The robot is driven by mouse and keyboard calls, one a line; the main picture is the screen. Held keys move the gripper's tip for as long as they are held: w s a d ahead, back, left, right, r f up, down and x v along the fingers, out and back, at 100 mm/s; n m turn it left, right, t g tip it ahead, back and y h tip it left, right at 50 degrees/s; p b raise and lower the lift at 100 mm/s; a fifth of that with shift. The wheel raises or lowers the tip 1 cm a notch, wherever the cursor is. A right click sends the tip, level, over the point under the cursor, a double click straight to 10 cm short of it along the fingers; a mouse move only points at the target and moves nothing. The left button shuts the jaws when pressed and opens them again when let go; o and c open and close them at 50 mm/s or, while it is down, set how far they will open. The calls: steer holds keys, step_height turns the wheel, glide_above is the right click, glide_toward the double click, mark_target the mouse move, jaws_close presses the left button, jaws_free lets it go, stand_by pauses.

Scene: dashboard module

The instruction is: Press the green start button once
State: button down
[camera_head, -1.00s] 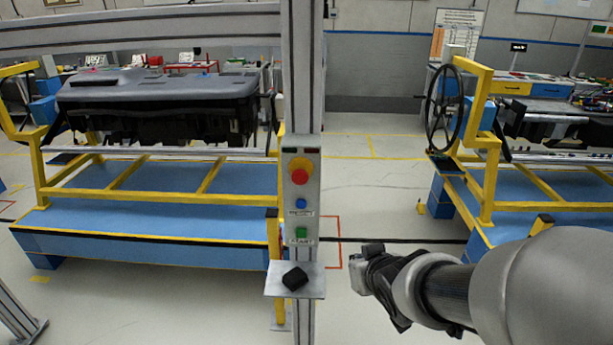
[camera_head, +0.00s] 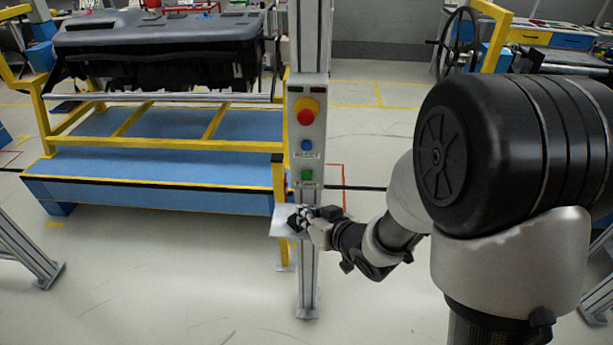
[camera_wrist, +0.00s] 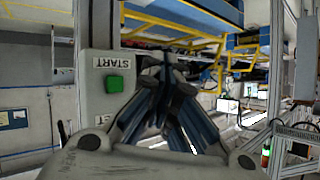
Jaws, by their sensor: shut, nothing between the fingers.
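The green start button (camera_head: 307,174) is the lowest button on the grey control panel (camera_head: 321,131) of an upright post. It also shows in the wrist view (camera_wrist: 115,84), left of my fingers, beside an upside-down START label. My gripper (camera_head: 303,218) is just below the panel in the head view, by the small shelf. In the wrist view my gripper (camera_wrist: 166,62) has its fingers drawn together, with nothing seen between them. The fingertips appear apart from the button; their depth distance to it is hard to tell.
A blue button (camera_head: 306,145) and a red emergency button on yellow (camera_head: 306,117) sit above the green one. A small shelf (camera_head: 283,229) with a dark object juts out below the panel. A dashboard (camera_head: 160,40) rests on a blue and yellow stand behind.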

steer(key=w+p, duration=0.2)
steer(key=w, duration=0.6)
steer(key=shift+w+d, duration=0.15)
steer(key=shift+w, duration=0.25)
steer(key=shift+w+p, duration=0.2)
steer(key=shift+p, duration=0.1)
stand_by(0.9)
steer(key=shift+w, duration=0.25)
steer(key=shift+w+p, duration=0.3)
steer(key=shift+w, duration=0.1)
stand_by(0.6)
stand_by(0.3)
steer(key=shift+s, duration=0.85)
steer(key=s+b, duration=0.1)
steer(key=s, duration=0.4)
steer(key=shift+b, duration=0.35)
